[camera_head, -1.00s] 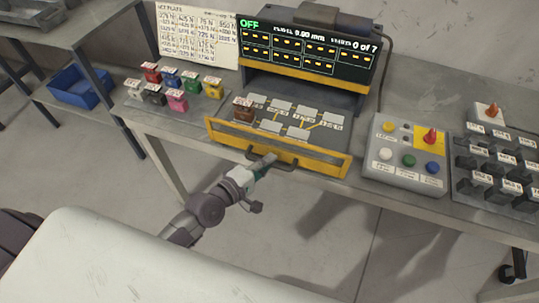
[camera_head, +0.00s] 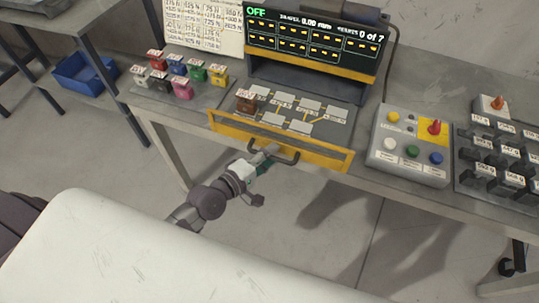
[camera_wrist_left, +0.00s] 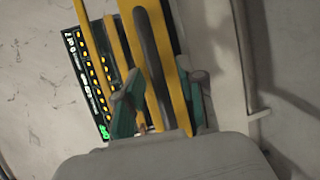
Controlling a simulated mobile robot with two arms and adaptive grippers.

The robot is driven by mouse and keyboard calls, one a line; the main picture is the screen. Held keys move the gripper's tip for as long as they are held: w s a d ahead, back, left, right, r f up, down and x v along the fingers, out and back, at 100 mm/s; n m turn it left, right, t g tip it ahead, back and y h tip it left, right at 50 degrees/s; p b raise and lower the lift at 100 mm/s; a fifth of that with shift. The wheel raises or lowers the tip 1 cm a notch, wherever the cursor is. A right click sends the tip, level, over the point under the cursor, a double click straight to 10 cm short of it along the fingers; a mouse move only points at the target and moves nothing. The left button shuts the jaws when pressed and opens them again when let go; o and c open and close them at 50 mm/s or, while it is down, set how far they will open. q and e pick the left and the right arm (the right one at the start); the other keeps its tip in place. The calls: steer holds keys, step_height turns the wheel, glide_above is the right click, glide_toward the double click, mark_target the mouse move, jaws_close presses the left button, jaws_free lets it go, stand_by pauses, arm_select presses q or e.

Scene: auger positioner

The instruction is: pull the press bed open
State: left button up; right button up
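The press bed (camera_head: 327,113) is a grey plate with several pale pads and a yellow front (camera_head: 325,157), at the front of the dark press. A dark bar handle (camera_head: 288,158) sits on the yellow front. My left gripper (camera_head: 264,157) is at the left part of this handle. In the left wrist view, the handle (camera_wrist_left: 150,50) runs between the two teal fingers of my left gripper (camera_wrist_left: 161,100). The fingers are apart, with gaps beside the bar; I see no clear grip. My right gripper is not in view.
A brown block (camera_head: 245,102) stands on the bed's left end. Several coloured blocks (camera_head: 181,88) stand left of the press. A button box (camera_head: 410,145) and a rack of dark weights (camera_head: 495,152) stand to the right. The floor in front of the bench is clear.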

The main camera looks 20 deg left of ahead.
arm_select(q)
steer(key=v, duration=1.2)
steer(key=s+a+f+m+g+y, duration=0.2)
steer(key=a+f, duration=0.1)
steer(key=f, duration=0.6)
steer(key=s+a+f+m+g+y, duration=0.1)
steer(key=s+a+f+m+g, duration=0.15)
steer(key=f, duration=0.75)
steer(key=s+a+f+m+g+y, duration=0.1)
steer(key=a+f+m+y, duration=0.15)
steer(key=f, duration=0.65)
steer(key=s+d+f+m+g, duration=0.2)
steer(key=s+f+m+g, duration=0.2)
steer(key=s+f, duration=0.5)
steer(key=s+d+f+m+g+y, duration=0.1)
steer(key=s+f+m+g, duration=0.3)
steer(key=s+f, duration=0.5)
steer(key=s+d+m, duration=0.1)
steer(key=s, duration=0.4)
steer(key=shift+m, duration=0.3)
